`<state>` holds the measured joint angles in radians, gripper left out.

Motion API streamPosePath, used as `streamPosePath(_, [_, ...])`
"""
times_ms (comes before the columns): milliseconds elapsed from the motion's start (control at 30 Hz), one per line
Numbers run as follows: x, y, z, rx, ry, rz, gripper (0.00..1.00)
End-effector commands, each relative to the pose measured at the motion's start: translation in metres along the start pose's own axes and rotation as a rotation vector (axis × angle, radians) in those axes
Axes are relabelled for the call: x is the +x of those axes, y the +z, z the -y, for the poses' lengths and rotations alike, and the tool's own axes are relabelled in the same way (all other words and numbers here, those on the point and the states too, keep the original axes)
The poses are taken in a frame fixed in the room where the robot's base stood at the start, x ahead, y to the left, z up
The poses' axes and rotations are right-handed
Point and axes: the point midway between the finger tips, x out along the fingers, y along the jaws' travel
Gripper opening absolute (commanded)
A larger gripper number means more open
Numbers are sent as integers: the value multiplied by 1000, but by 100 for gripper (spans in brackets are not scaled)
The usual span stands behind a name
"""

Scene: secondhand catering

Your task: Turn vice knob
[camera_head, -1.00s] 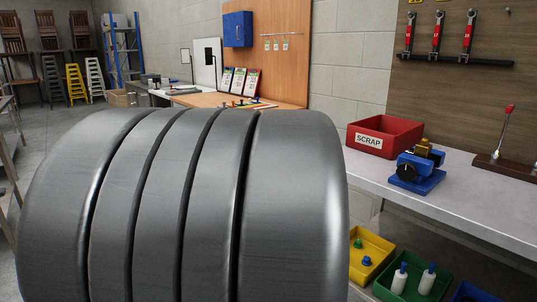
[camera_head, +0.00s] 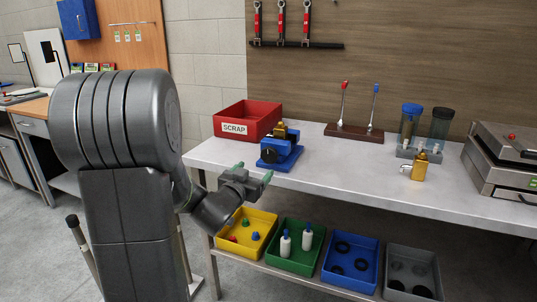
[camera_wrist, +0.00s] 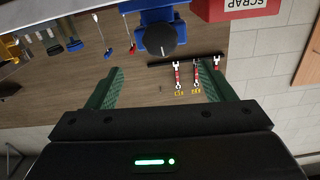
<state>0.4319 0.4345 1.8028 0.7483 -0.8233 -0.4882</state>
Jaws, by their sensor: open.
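The blue vice (camera_head: 285,158) stands on the pale bench top, with a brass-coloured part (camera_head: 282,131) at its top. Its round black knob (camera_head: 268,155) faces the front. In the wrist view the picture is upside down, and the knob (camera_wrist: 160,40) shows at top centre on the blue vice (camera_wrist: 158,14), with a pale line across its face. My gripper (camera_head: 253,171) is in front of the vice, just off the bench's front edge. Its green fingers are spread apart with nothing between them, and they are apart from the knob.
A red SCRAP bin (camera_head: 247,121) stands behind and left of the vice. A wooden stand with levers (camera_head: 354,132) and a brass fitting (camera_head: 419,168) are to the right. Yellow (camera_head: 247,232), green (camera_head: 296,247) and blue (camera_head: 350,263) bins sit on the lower shelf.

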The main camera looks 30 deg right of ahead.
Motion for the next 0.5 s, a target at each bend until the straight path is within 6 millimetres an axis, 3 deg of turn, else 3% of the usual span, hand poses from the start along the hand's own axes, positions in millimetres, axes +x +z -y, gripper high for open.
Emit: streamPosePath(500, [102, 1, 0, 0, -1, 2, 76])
